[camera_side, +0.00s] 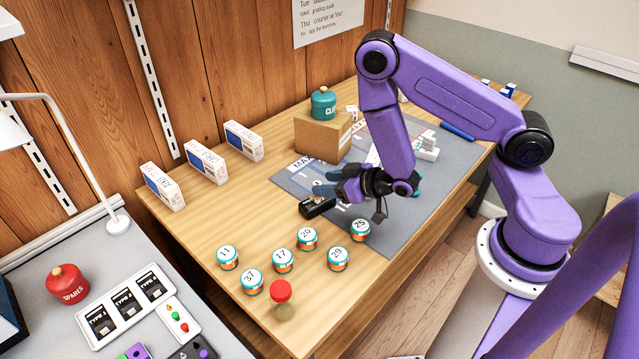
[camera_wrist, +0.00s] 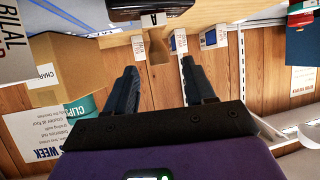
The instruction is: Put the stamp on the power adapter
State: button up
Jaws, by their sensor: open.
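The stamp (camera_side: 318,208) has a black block body and a wooden handle, and is near the mat's left edge. In the wrist view its dark body, labelled A, is at the top, with the wooden handle (camera_wrist: 159,50) pointing between my fingers. My gripper (camera_side: 323,194) has blue fingers spread around the handle; the wrist view shows a gap on both sides of it (camera_wrist: 158,72). A white blocky item (camera_side: 427,149) lies on the grey mat (camera_side: 385,237) behind my arm. It may be the power adapter, but I cannot tell.
A cardboard box (camera_side: 318,138) with a teal jar (camera_side: 323,103) on top stands behind the gripper. Several numbered jars (camera_side: 283,262) and a red-capped bottle (camera_side: 282,300) stand in front. White boxes (camera_side: 205,162) line the back left. A blue pen (camera_side: 457,132) lies at right.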

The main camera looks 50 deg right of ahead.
jog(key=s+a+r+n+g+y, duration=0.1)
jog(key=s+a+r+n+g, duration=0.2)
jog(key=s+a+r+g, duration=0.25)
jog(key=s+a+r+n+g+y, duration=0.1)
jog(key=s+a+r+n+g, duration=0.2)
jog(key=s+a, duration=0.4)
jog(key=s+d+r+n+g+h, duration=0.2)
jog(key=s+d+r, duration=0.2)
jog(key=s, duration=0.3)
jog(key=s+d+r+n+g+h, duration=0.2)
jog(key=s+d+r, duration=0.2)
jog(key=s+r, duration=0.2)
jog(key=shift+s+d, duration=0.25)
jog(key=shift+s, duration=0.2)
